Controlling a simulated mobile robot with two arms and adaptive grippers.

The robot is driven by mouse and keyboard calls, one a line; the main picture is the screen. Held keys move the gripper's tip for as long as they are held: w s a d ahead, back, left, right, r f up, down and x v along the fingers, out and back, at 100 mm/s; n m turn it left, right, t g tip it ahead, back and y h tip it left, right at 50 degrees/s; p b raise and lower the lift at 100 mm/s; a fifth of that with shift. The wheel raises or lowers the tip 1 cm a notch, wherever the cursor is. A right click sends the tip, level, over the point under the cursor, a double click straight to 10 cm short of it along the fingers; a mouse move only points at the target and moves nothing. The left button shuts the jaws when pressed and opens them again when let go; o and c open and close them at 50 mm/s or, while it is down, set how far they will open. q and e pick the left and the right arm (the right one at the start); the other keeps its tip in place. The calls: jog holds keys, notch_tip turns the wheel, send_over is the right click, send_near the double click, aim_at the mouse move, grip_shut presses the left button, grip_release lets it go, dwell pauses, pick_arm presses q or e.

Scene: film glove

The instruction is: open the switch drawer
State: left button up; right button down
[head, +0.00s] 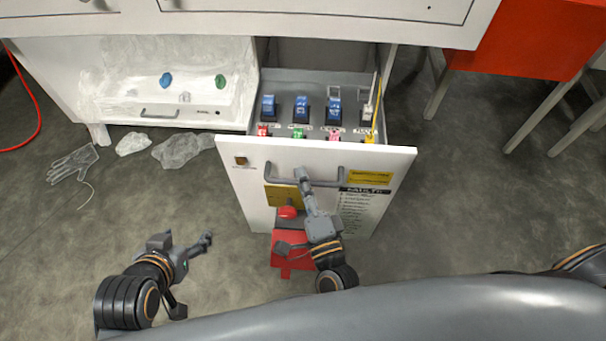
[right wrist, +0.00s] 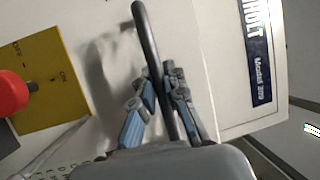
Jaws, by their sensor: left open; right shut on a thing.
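The white switch drawer (head: 235,190) stands pulled out from under the desk, its inside showing several blue rocker switches (head: 303,108) and coloured tags. Its grey bar handle (head: 270,175) runs across the upper front. My right gripper (head: 304,180) is at the middle of this handle. In the right wrist view its fingers (right wrist: 162,100) lie on both sides of the dark handle bar (right wrist: 147,40), shut on it. My left gripper (head: 194,272) is open and empty, over the floor left of the drawer.
A red button (head: 287,212) on a yellow plate (head: 272,195) is on the drawer front, with a red object (head: 290,252) below. A plastic-covered drawer (head: 120,108) is to the left. A clear glove (head: 73,163) and film (head: 183,150) lie on the floor. A red-topped table (head: 540,40) stands right.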

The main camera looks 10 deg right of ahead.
jog(key=c, duration=1.4)
grip_release()
jog(key=shift+o, duration=0.2)
jog(key=v, duration=1.2)
